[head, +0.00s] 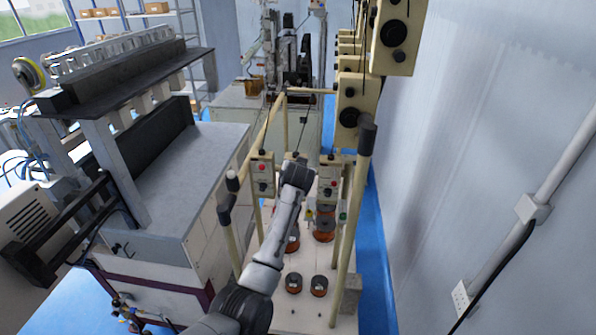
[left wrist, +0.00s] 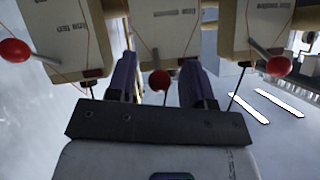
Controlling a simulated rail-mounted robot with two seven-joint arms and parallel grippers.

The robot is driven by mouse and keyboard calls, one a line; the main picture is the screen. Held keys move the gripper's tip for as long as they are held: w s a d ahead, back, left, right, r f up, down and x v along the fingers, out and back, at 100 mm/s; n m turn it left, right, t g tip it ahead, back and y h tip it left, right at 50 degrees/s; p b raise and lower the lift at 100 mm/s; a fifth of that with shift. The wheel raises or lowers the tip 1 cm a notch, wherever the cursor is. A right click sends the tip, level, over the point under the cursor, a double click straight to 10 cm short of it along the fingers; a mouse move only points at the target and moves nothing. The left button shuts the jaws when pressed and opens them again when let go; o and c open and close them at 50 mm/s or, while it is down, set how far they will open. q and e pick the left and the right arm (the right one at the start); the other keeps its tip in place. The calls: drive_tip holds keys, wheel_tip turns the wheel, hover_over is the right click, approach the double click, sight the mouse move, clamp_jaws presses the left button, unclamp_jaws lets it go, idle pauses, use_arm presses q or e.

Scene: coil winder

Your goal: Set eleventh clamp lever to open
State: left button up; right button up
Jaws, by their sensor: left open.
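In the left wrist view, several clamp levers end in red ball knobs under pale boxes. One red knob (left wrist: 160,80) shows between the two purple-grey fingers of my left gripper (left wrist: 159,76), which is open. I cannot tell whether the fingers touch it. Another red knob (left wrist: 15,51) is at the left and a third red knob (left wrist: 278,66) at the right, both outside the fingers. In the head view, my left arm reaches up the middle to the frame; its fingers and the levers are hidden there. I cannot tell which lever is the eleventh. My right gripper is not in view.
Beige tensioner boxes (head: 356,92) with black knobs line the upper right of the head view. Upright posts (head: 352,220) and control boxes (head: 262,175) flank my arm. Spools (head: 319,285) stand on the base below. A grey-topped cabinet (head: 190,180) stands left; a wall (head: 480,120) closes the right.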

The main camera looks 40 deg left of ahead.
use_arm(q)
drive_tip(key=b+v, duration=0.4)
drive_tip(key=v, duration=0.9)
drive_tip(key=shift+s+d+r, duration=0.15)
drive_tip(key=shift+s, duration=0.2)
